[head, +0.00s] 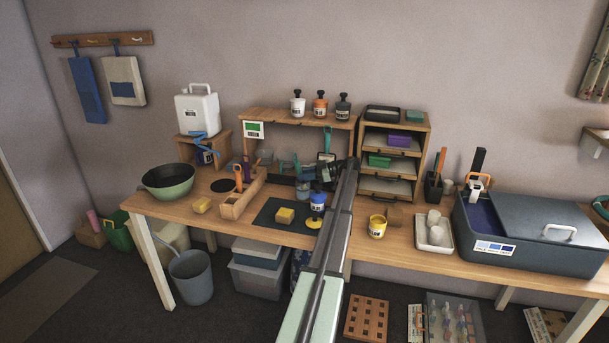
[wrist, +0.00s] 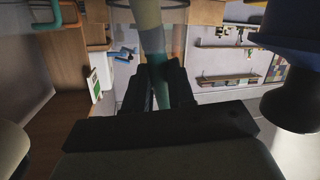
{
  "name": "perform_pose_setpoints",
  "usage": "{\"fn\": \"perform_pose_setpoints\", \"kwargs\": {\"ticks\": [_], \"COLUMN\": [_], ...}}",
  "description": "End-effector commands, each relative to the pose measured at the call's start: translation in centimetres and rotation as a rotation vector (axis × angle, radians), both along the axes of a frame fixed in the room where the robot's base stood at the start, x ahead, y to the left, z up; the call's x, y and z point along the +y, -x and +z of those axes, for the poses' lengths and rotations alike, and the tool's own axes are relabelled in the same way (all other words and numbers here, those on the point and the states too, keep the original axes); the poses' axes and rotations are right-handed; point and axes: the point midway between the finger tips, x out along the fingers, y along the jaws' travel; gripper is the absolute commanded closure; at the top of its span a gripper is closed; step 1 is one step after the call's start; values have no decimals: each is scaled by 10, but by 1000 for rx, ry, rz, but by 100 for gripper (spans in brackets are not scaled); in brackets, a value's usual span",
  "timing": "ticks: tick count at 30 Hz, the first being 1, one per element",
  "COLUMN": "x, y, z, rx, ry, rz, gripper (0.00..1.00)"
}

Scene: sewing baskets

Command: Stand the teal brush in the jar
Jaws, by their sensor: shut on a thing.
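My gripper (head: 325,171) is over the middle of the workbench, in front of the open wooden shelf. In the wrist view its dark fingers (wrist: 160,78) are shut on the teal brush (wrist: 157,48), which has a pale yellowish part farther out. In the head view the teal brush (head: 328,138) stands up from the fingers, roughly upright; its lower part is hidden by my gripper. A small grey-blue vessel (head: 304,191), possibly the jar, stands just left of and below my gripper. I cannot tell whether the brush touches it.
A blue-capped bottle (head: 318,201) stands close in front of my gripper. A yellow sponge (head: 285,215) lies on the dark mat (head: 262,219). A wooden tool holder (head: 236,205) is to the left. A drawer rack (head: 424,150) and a yellow pot (head: 377,226) are to the right.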

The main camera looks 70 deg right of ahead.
Motion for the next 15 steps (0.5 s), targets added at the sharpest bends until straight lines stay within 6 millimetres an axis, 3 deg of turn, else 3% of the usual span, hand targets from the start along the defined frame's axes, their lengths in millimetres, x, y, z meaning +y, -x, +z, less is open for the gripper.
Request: {"fn": "perform_pose_setpoints", "kwargs": {"ticks": [5,6,15], "x": [0,0,0], "y": [0,0,0], "z": [0,0,0], "rx": [0,0,0], "ry": [0,0,0], "rz": [0,0,0], "gripper": [100,73,47]}}
